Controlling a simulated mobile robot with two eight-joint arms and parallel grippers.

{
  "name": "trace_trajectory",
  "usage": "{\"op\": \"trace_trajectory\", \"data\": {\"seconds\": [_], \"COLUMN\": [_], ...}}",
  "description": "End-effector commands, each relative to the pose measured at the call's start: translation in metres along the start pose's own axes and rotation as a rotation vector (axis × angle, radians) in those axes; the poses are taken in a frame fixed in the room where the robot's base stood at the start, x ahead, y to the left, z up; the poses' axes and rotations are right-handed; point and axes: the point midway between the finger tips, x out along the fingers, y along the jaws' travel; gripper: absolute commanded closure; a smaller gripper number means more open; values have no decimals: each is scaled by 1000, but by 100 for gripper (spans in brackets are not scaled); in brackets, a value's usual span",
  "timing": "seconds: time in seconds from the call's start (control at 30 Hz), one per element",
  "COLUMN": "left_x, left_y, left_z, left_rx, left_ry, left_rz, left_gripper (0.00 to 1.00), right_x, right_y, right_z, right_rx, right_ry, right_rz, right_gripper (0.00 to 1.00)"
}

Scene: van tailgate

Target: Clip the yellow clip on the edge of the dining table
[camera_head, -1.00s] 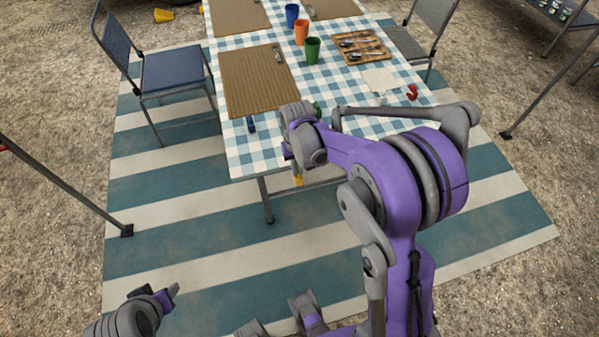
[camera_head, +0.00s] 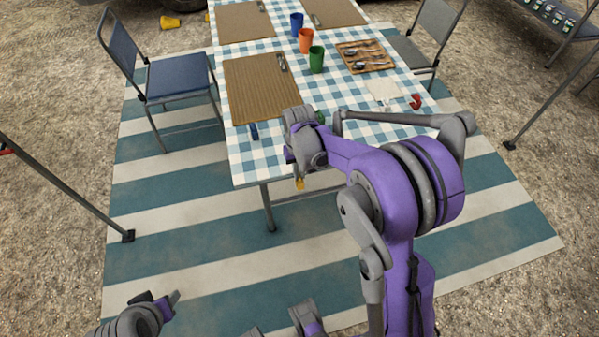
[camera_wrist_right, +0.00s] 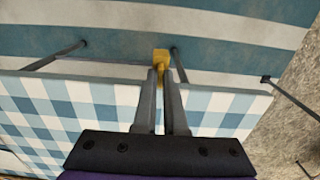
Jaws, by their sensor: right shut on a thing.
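My right gripper (camera_head: 298,176) is at the near edge of the dining table (camera_head: 245,165), which has a blue-and-white checked cloth. It is shut on the yellow clip (camera_head: 300,184). In the right wrist view the yellow clip (camera_wrist_right: 160,56) sits between the two fingertips (camera_wrist_right: 161,72), just outside the table edge (camera_wrist_right: 215,92), over the striped rug. I cannot tell whether the clip touches the edge. My left gripper (camera_head: 172,298) is low at the bottom left, away from the table; its finger gap is unclear.
A blue clip (camera_head: 253,131) is at the table's left side; a red one (camera_head: 416,102) is at the right. A green thing (camera_head: 320,117) is partly hidden behind my right gripper. A brown placemat (camera_head: 262,90), cups and a cutlery tray (camera_head: 366,57) occupy the tabletop. A blue chair (camera_head: 178,78) stands left.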

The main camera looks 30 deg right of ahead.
Motion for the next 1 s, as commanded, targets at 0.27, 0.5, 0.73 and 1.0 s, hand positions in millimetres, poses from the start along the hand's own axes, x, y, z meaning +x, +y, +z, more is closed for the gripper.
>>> {"op": "trace_trajectory", "data": {"seconds": [0.27,0.5,0.73,1.0], "left_x": [0,0,1,1], "left_y": [0,0,0,0], "left_z": [0,0,0,0], "left_rx": [0,0,0,0], "left_ry": [0,0,0,0], "left_rz": [0,0,0,0], "left_gripper": [50,50,50,50], "right_x": [0,0,0,0], "right_y": [0,0,0,0], "right_z": [-1,-7,-14,-16], "right_rx": [0,0,0,0], "right_ry": [0,0,0,0], "right_rz": [0,0,0,0], "right_gripper": [100,100,100,100]}}
